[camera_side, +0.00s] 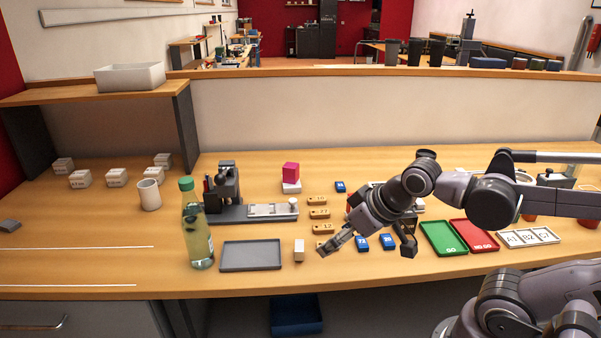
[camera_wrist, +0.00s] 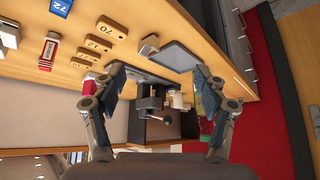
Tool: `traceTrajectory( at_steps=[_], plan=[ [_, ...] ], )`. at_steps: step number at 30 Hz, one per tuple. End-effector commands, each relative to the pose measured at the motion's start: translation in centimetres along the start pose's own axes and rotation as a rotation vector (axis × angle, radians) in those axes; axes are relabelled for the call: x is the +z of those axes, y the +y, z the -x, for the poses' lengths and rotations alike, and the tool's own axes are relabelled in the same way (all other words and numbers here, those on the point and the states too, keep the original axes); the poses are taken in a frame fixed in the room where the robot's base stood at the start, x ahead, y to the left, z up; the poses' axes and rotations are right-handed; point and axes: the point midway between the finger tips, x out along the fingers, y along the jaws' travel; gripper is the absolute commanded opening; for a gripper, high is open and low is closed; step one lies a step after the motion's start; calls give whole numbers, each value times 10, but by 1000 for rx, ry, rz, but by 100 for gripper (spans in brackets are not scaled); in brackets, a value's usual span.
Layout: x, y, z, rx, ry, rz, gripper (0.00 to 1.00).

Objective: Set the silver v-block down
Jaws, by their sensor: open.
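A small pale block (camera_side: 299,250) stands on the bench just right of the grey tray (camera_side: 250,256). In the wrist view it looks silver-grey (camera_wrist: 149,45), beside the tray (camera_wrist: 178,57); it is probably the silver v-block, but its groove is not clear. My gripper (camera_side: 367,248) is to the right of this block and apart from it, above the bench near the blue tags. Its two fingers are spread wide in the wrist view (camera_wrist: 156,80), with nothing held between them.
The marker machine (camera_side: 228,196) stands behind the tray, with a green-capped bottle (camera_side: 197,228) at its left. Wooden tags (camera_side: 318,214) and blue tags (camera_side: 388,241) lie near my gripper. Green (camera_side: 442,238) and red (camera_side: 474,235) trays are to the right. The front-left bench is mostly clear.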

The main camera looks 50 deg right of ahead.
Motion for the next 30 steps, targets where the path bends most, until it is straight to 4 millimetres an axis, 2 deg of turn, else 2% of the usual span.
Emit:
traceTrajectory(
  at_steps=[10, 14, 17, 30],
  plan=[
    [0, 0, 0, 0, -2, 1, 73],
    [-2, 1, -2, -8, -20, -54, 73],
    [-4, 4, -8, -27, -64, -186, 73],
    [-27, 24, -52, -196, -383, -1093, 73]
  ],
)
